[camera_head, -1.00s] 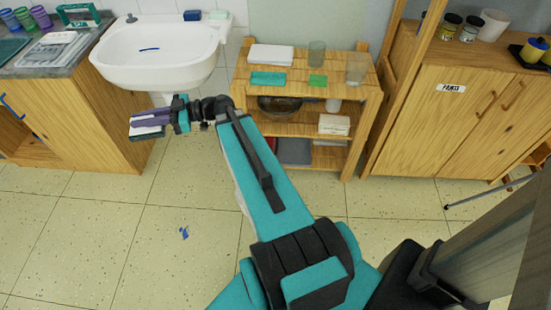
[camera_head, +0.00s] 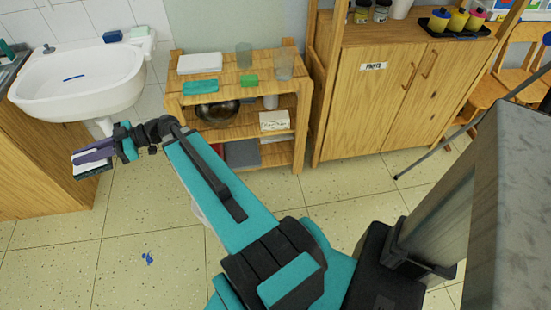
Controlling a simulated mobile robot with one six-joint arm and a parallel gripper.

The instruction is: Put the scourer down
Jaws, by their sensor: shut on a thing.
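My gripper (camera_head: 94,156) reaches out at the left of the picture, in front of the sink cabinet. It is shut on the scourer (camera_head: 92,170), a small block with a white side and a dark underside. The scourer is held in the air. The purple fingers cover part of it.
A wooden shelf (camera_head: 235,92) stands right of my gripper. Its top holds a white stack (camera_head: 208,63), a teal cloth (camera_head: 201,87), a green block (camera_head: 249,81) and two glasses. A white sink (camera_head: 90,88) is upper left. A paint cupboard (camera_head: 350,120) stands right. Open floor lies below.

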